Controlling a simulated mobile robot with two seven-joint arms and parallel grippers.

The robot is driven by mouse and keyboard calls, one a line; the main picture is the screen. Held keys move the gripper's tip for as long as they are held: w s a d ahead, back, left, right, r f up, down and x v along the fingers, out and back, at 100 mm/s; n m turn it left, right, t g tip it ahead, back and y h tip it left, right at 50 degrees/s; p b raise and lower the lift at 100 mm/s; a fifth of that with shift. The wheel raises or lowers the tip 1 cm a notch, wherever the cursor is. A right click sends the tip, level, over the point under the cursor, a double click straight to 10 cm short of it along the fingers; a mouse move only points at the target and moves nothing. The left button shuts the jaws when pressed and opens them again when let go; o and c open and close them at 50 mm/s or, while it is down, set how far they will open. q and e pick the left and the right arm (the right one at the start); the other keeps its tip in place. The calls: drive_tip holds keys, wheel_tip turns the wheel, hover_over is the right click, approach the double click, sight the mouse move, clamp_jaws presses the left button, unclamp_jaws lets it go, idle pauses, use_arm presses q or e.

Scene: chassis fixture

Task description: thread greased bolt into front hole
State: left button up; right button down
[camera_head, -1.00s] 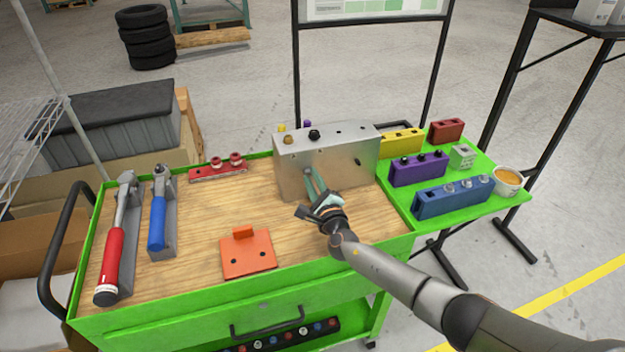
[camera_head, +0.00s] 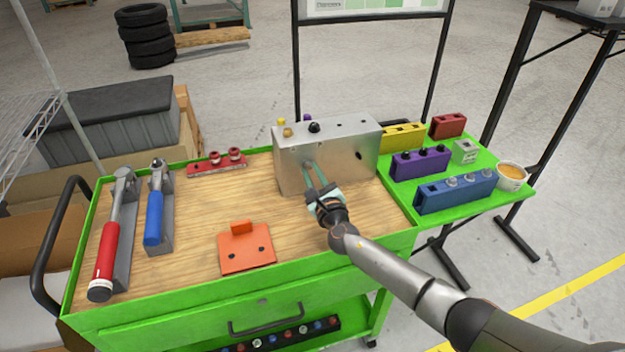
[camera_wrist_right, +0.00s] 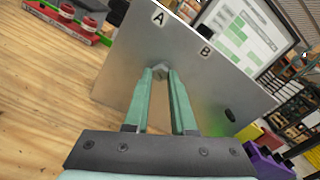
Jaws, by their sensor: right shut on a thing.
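The metal chassis block (camera_head: 330,150) stands on the wooden cart top, its front face toward me. My right gripper (camera_head: 312,176) reaches up to the left part of that face. In the right wrist view the gripper (camera_wrist_right: 162,84) is shut on a bolt (camera_wrist_right: 160,72), of which only a small grey head shows between the fingertips. The bolt sits at the face below the letter A; its shank is hidden, so I cannot tell how deep it is. A dark open hole (camera_wrist_right: 230,115) shows below the letter B. My left gripper is not in view.
An orange bracket plate (camera_head: 247,248), a blue-handled tool (camera_head: 154,215) and a red-handled tool (camera_head: 108,255) lie to the left. Yellow (camera_head: 402,137), purple (camera_head: 420,163) and blue (camera_head: 455,191) racks and an orange-filled cup (camera_head: 511,176) occupy the right green shelf.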

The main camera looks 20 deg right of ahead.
drive_tip(key=shift+f+m, duration=0.2)
drive_tip(key=shift+m, duration=0.8)
drive_tip(key=shift+r+m+b, duration=0.1)
drive_tip(key=shift+m+b, duration=0.2)
drive_tip(key=shift+m, duration=0.1)
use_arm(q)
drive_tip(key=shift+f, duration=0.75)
use_arm(e)
drive_tip(key=shift+r, duration=0.1)
